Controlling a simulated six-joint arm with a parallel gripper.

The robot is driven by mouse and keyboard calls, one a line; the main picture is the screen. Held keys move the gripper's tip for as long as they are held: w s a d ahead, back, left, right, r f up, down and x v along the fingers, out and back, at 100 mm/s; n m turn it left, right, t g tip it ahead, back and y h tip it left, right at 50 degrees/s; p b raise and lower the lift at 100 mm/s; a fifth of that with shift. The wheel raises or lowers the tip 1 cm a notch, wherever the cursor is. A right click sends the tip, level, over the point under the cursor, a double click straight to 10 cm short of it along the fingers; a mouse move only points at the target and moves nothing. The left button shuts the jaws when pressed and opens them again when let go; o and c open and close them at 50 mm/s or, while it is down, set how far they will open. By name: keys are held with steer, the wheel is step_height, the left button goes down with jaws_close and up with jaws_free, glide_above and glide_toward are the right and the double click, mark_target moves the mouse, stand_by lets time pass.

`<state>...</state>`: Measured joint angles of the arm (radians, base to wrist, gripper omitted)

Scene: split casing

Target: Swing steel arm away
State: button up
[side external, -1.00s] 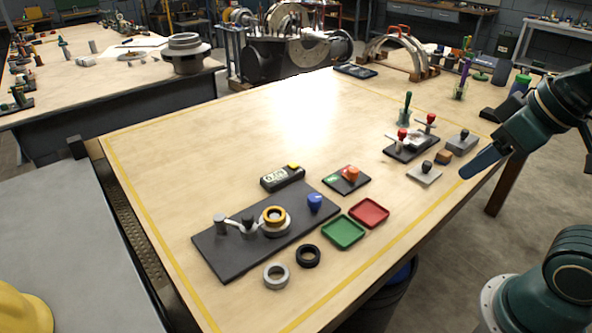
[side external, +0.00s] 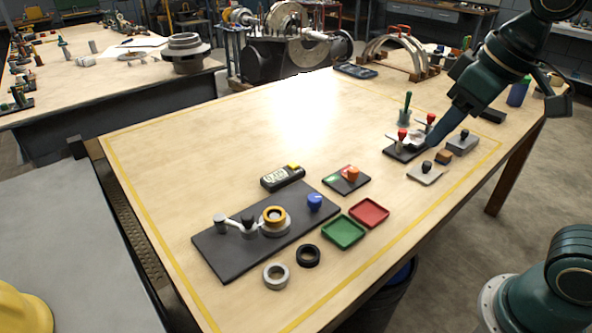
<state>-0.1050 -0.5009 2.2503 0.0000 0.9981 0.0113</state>
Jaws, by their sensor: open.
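The steel arm (side external: 235,226) is on the dark base plate (side external: 222,257) at the left front of the bench. It runs from a grey post (side external: 220,221) past a dark knob (side external: 248,222) toward a round seat with a brass ring (side external: 274,214). Whether its end touches the seat I cannot tell. My gripper (side external: 416,146) is far from it, at the right side of the bench, low by a dark fixture with red-topped clamps (side external: 402,138). The gripper is open; its fingertips are small and partly merge with the fixture, and I see nothing held.
A blue knob (side external: 315,202) is at the plate's right end. A black ring (side external: 308,256) and a grey ring (side external: 276,275) lie in front. Green (side external: 343,232) and red (side external: 369,212) trays stand to the right. A gauge (side external: 283,177) lies behind.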

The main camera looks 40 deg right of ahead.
steer(key=w+a+r+n+g, duration=0.1)
steer(key=w+a+r, duration=0.1)
steer(key=w+a, duration=0.35)
steer(key=n+g, duration=0.3)
steer(key=g, duration=0.1)
glide_above(247, 216)
step_height(247, 216, down, 6)
steer(key=shift+f, duration=0.2)
steer(key=shift+f, duration=0.15)
step_height(247, 216, down, 14)
steer(key=shift+r, duration=0.25)
jaws_close()
